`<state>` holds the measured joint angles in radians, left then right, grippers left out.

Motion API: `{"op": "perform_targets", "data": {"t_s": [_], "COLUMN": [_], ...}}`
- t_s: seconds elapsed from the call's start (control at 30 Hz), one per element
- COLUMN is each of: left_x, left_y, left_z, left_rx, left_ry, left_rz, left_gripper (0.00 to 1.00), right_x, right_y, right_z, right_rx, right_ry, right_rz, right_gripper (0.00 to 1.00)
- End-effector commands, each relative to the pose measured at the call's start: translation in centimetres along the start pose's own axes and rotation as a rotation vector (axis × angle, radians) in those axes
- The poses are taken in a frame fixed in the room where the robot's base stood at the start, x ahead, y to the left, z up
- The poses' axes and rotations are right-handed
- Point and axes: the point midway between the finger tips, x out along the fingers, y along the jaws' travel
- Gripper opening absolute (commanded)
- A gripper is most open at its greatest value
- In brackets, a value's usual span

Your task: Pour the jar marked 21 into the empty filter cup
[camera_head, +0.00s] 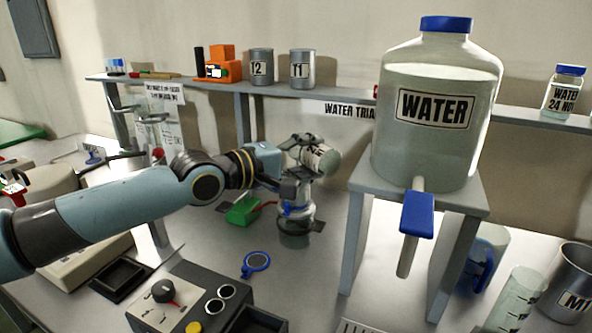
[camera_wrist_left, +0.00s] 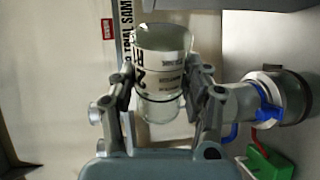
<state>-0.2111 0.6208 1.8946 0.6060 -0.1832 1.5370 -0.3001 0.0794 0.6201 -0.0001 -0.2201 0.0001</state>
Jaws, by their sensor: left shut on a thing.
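My left gripper (camera_head: 303,160) is shut on a clear jar (camera_head: 322,159) with a white label, held tipped over to the right in the head view. In the left wrist view the jar (camera_wrist_left: 160,65) sits between both fingers of the gripper (camera_wrist_left: 165,92); its label shows a "2", the rest being hard to read. Just below it stands a glass filter set with a blue clamp, its filter cup (camera_head: 297,190) on a flask (camera_head: 294,232). The cup also shows in the left wrist view (camera_wrist_left: 240,103), partly behind a finger. Whether liquid flows is unclear. My right gripper is out of view.
A large WATER tank (camera_head: 425,150) on a grey stand (camera_head: 468,199) is close on the right. A green block (camera_head: 243,211) and blue ring (camera_head: 256,262) lie near the flask. A control box (camera_head: 190,300) stands in front. Cans 12 (camera_head: 261,66) and 11 (camera_head: 302,69) stand on the shelf.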

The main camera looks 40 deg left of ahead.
Motion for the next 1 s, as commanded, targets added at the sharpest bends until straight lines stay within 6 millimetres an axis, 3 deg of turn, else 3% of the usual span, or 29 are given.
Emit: {"op": "perform_targets", "data": {"t_s": [0.6, 0.67, 0.73, 0.8, 1.0], "left_x": [0.0, 0.0, 0.2, 0.2, 0.2], "left_y": [-0.1, 0.3, -1.4, -1.7, -1.6], "left_z": [-0.2, 0.0, 0.5, 0.9, 1.1], "left_rx": [-0.055, -0.009, 0.132, 0.208, 0.243], "left_ry": [-0.007, -0.001, 0.017, 0.027, 0.031], "left_rz": [0.001, 0.002, 0.002, 0.001, 0.002], "left_gripper": [0.09, 0.09, 0.09, 0.09, 0.09], "right_x": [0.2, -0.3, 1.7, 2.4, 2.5], "right_y": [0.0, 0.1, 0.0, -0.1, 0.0], "right_z": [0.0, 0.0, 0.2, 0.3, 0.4], "right_rx": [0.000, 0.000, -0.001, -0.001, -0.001], "right_ry": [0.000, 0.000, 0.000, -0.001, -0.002], "right_rz": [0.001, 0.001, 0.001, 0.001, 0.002], "right_gripper": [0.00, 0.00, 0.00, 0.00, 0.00]}}
